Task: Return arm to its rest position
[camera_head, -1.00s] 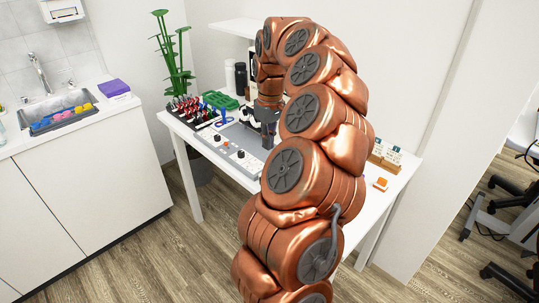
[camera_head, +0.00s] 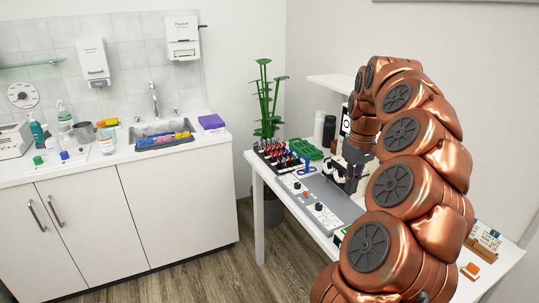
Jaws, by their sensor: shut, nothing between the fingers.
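My copper-coloured arm arches over the right half of the head camera view. My gripper (camera_head: 352,172) hangs at the far end of the arm, pointing down over the white table (camera_head: 258,196). It is small and dark here, shut and empty. It is above or beside a grey device (camera_head: 322,200) with several knobs; I cannot tell how much height lies between them. My arm hides the right middle part of the table.
A rack of red-and-black tools (camera_head: 277,155) and a green tray (camera_head: 306,149) stand at the table's far left. Dark bottles (camera_head: 329,131) stand behind. A sink (camera_head: 160,131) and white cabinets (camera_head: 178,205) are at left.

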